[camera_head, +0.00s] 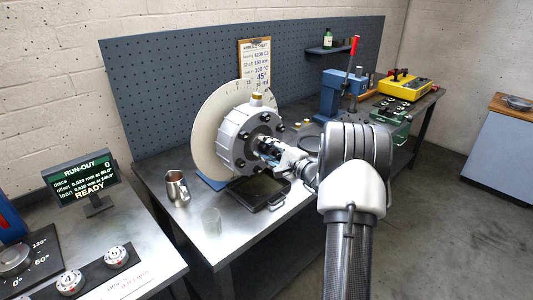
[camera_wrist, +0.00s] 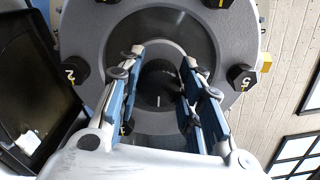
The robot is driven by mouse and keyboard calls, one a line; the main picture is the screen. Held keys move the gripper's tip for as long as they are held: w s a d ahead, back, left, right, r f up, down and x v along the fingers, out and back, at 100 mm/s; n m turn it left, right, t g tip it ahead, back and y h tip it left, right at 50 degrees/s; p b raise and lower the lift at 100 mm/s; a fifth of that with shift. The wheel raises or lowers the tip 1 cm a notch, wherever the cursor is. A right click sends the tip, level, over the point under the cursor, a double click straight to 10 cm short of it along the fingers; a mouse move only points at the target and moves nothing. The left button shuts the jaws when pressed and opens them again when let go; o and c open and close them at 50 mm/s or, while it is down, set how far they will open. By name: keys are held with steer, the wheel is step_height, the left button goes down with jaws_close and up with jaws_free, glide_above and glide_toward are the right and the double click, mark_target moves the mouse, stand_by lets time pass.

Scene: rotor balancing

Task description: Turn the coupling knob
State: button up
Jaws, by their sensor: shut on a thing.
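The coupling knob (camera_wrist: 158,85) is a dark round piece at the centre of the grey hub face, with a short white mark near its lower edge in the wrist view. My gripper (camera_wrist: 161,62) has one blue-padded finger on each side of the knob and is shut on it. In the head view my gripper (camera_head: 268,148) reaches the middle of the grey rotor housing (camera_head: 237,137) from the right and hides most of the knob. Numbered black bolts (camera_wrist: 241,78) ring the hub face.
A pale graduated disc (camera_head: 208,128) stands behind the housing. A dark tray (camera_head: 262,192) lies below my gripper, and a metal jug (camera_head: 177,188) stands to the left. The run-out display (camera_head: 80,173) reads READY. A red-handled press (camera_head: 345,85) and green block (camera_head: 391,118) stand farther right.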

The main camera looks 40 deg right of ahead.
steer(key=n, duration=0.4)
steer(key=shift+n, duration=0.3)
steer(key=n, duration=0.5)
steer(key=shift+f, duration=0.1)
steer(key=n, duration=0.5)
steer(key=shift+n, duration=0.4)
steer(key=n, duration=0.4)
steer(key=shift+d+f, duration=0.1)
steer(key=shift+n, duration=0.3)
steer(key=o, duration=1.1)
steer(key=shift+c, duration=0.2)
